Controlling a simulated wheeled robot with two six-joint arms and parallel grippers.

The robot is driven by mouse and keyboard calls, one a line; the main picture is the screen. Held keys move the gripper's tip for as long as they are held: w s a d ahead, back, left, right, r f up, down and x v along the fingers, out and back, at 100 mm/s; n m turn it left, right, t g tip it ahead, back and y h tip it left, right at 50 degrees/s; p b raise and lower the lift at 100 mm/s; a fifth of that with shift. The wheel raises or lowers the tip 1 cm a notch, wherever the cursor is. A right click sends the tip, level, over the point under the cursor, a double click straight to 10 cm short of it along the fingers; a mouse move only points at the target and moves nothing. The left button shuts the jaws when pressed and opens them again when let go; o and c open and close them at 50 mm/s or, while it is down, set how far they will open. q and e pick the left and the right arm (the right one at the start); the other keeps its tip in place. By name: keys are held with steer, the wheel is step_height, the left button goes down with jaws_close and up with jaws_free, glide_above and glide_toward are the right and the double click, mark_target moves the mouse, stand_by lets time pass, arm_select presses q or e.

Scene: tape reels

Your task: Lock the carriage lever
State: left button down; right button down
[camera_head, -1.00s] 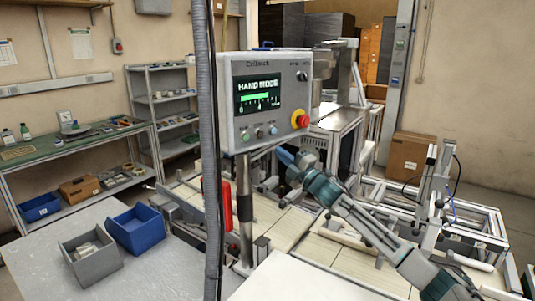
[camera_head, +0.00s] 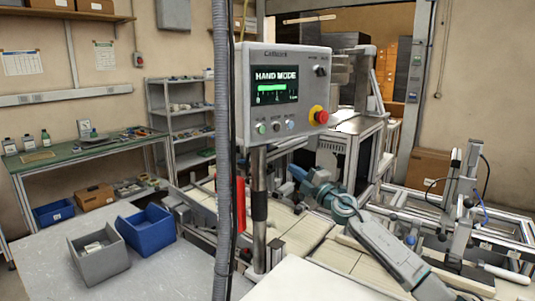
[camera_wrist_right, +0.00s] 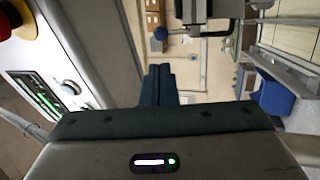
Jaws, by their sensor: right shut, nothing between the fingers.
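My right arm (camera_head: 365,235) reaches in from the lower right. Its gripper (camera_head: 295,171) is shut and empty, just below the grey control panel (camera_head: 262,58). In the right wrist view the dark closed fingers (camera_wrist_right: 158,85) point away from the camera, with the panel (camera_wrist_right: 85,65) close by on the left. A red upright bar (camera_head: 240,205) stands left of the panel's post, partly behind a grey hose; I cannot tell if it is the carriage lever. No carriage lever can be made out clearly. My left gripper is not in view.
The panel reads HAND MODE and has a red emergency button (camera_head: 319,115). A grey hose (camera_head: 222,150) runs upright in front. A grey bin (camera_head: 100,262) and a blue bin (camera_head: 147,232) stand on the left table. An aluminium frame (camera_head: 455,215) stands right of my arm.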

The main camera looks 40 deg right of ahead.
steer(key=shift+r, duration=0.1)
steer(key=p+x, duration=0.4)
steer(key=x, duration=1)
stand_by(0.3)
steer(key=shift+w+r+p, duration=0.3)
steer(key=shift+r+p, duration=0.2)
steer(key=shift+p, duration=0.5)
steer(key=shift+w+a+r+p, duration=0.1)
steer(key=shift+w+a+p, duration=0.1)
steer(key=shift+w+p, duration=0.25)
steer(key=shift+s, duration=0.1)
